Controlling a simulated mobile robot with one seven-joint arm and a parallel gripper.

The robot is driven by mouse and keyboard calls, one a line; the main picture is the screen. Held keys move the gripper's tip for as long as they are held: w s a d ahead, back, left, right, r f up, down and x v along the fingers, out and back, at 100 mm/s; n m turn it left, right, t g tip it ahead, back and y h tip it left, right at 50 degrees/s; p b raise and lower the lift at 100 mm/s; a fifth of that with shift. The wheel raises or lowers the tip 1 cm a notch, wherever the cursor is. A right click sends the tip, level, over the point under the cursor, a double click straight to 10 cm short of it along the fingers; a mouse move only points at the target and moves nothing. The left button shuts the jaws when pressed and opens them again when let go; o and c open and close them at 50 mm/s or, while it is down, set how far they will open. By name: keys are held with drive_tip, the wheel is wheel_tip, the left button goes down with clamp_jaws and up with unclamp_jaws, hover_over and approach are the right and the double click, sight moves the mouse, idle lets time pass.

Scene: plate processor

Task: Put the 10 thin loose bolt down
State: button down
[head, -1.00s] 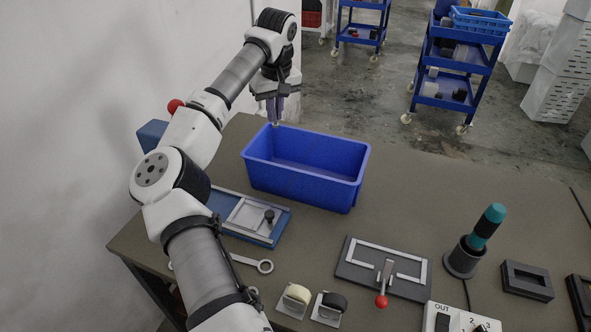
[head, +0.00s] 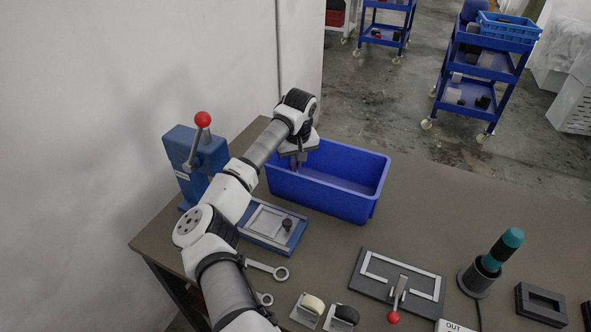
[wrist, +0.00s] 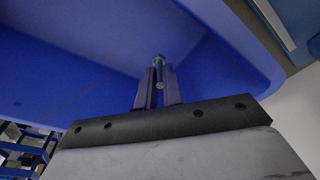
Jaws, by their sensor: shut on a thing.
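The thin bolt (wrist: 159,60) is a small silver bolt, seen in the wrist view between the tips of my gripper's two grey fingers. My gripper (wrist: 159,76) is shut on it. In the head view my gripper (head: 297,164) is down at the left end of the blue bin (head: 340,200), with its fingers partly inside the rim. The bolt cannot be made out in the head view. The blue bin's inner walls and floor (wrist: 90,55) fill much of the wrist view. The bin interior that shows looks empty; its near left part is hidden.
A blue press with a red-knobbed lever (head: 202,120) stands left of the bin. A blue plate fixture (head: 270,228) lies in front of it. Table right of the bin is clear.

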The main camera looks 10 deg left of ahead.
drive_tip(key=shift+f+p, duration=0.45)
drive_tip(key=shift+f, duration=1.55)
drive_tip(key=shift+f, duration=0.15)
drive_tip(key=c, duration=1.5)
unclamp_jaws()
drive_tip(key=shift+c, duration=0.2)
wheel_tip(320, 180, up, 12)
drive_tip(key=s+d+b, duration=0.1)
drive_tip(key=b, duration=0.1)
drive_tip(key=shift+s+b, duration=0.25)
drive_tip(key=shift+b, duration=0.1)
